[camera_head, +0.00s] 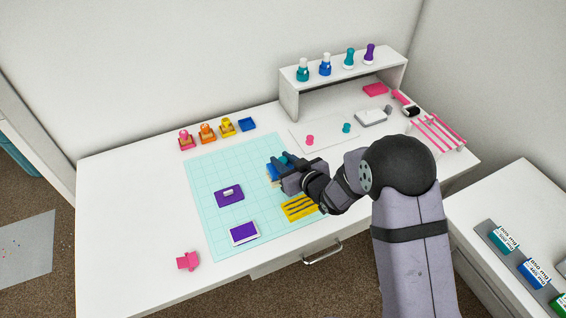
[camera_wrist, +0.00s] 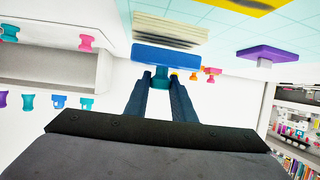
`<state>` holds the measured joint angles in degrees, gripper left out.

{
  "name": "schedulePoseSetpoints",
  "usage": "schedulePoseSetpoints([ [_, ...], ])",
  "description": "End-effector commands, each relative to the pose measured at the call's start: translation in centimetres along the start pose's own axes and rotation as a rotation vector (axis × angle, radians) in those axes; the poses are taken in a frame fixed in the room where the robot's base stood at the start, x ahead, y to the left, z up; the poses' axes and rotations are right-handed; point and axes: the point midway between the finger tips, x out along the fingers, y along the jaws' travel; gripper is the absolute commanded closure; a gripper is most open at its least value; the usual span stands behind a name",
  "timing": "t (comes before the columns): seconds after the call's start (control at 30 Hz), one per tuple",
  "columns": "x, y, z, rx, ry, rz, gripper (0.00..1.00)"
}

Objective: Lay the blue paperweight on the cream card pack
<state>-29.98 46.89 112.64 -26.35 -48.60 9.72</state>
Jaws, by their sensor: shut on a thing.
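The blue paperweight (camera_wrist: 166,58) is a flat blue plate with a teal knob. My gripper (camera_wrist: 160,80) is shut on that knob, one finger on each side. The cream card pack (camera_wrist: 170,29) shows just beyond the plate in the wrist view, with a dark shadow along its near side. In the head view, my gripper (camera_head: 285,166) is over the cutting mat's right part and partly hides the paperweight (camera_head: 274,170). A cream edge of the pack (camera_head: 271,181) shows below the paperweight. I cannot tell whether plate and pack touch.
A yellow striped piece (camera_head: 299,207) lies close by on the teal mat (camera_head: 205,171). A purple paperweight (camera_head: 229,195) and a purple-topped pack (camera_head: 244,233) are to the left. A white shelf (camera_head: 290,100) stands behind. A pink piece (camera_head: 187,261) lies at the front left.

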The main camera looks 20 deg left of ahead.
Motion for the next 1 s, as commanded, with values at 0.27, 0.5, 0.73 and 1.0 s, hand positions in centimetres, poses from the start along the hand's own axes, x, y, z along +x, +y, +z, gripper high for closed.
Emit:
schedulePoseSetpoints([
  [0.27, 0.6, 0.0, 1.1, -0.002, 0.006, 0.001, 1.00],
  [0.5, 0.6, 0.0, 1.2, -0.001, 0.005, 0.001, 1.00],
  [0.73, 0.7, 0.0, 1.6, -0.001, 0.002, 0.000, 0.58],
  [1.0, 0.7, 0.0, 1.6, -0.001, 0.002, 0.000, 0.58],
])
